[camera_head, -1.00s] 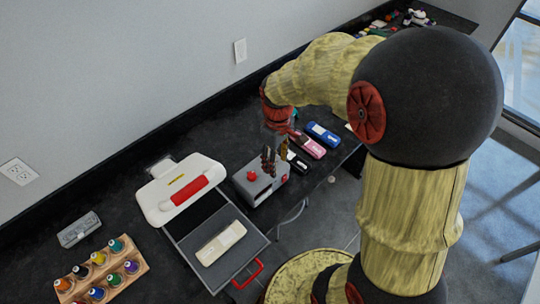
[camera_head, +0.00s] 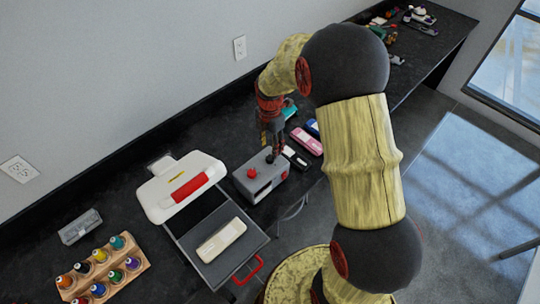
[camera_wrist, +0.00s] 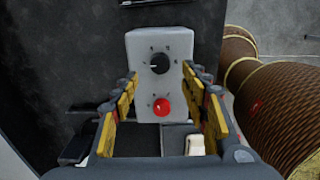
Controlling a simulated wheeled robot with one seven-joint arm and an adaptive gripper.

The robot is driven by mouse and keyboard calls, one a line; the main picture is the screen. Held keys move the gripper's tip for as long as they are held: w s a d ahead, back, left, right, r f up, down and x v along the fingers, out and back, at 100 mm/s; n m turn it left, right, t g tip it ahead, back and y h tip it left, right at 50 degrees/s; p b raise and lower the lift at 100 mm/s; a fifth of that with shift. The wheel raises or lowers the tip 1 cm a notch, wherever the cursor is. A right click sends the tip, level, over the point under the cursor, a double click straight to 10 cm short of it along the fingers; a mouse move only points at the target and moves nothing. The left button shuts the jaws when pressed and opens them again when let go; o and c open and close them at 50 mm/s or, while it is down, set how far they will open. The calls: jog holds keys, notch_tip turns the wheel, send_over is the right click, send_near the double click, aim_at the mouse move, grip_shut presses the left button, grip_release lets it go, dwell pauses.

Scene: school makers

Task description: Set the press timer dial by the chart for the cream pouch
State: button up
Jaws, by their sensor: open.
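The timer unit is a grey box (camera_head: 262,182) standing right of the press (camera_head: 205,190). In the wrist view, its face carries a black dial (camera_wrist: 159,63) with a pale pointer mark and small marks around it, and a red knob (camera_wrist: 162,106) below. My gripper (camera_wrist: 160,80) is open and empty, its yellow-padded fingers on either side of the box face. In the head view, my gripper (camera_head: 269,150) is over the box's back end and hides part of the dial. The cream pouch (camera_head: 221,240) lies on the press's lower plate. I cannot make out a readable chart.
A rack of several coloured bottles (camera_head: 105,268) and a grey case (camera_head: 80,227) are at left. A pink pouch (camera_head: 306,142) and other pouches lie right of the box. The press has a red handle (camera_head: 248,270) near the counter edge.

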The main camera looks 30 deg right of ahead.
aim_at(270, 157)
notch_tip(270, 157, down, 6)
jog(key=shift+f+b, duration=0.1)
jog(key=shift+b, duration=0.25)
jog(key=shift+c, duration=1.1)
grip_shut()
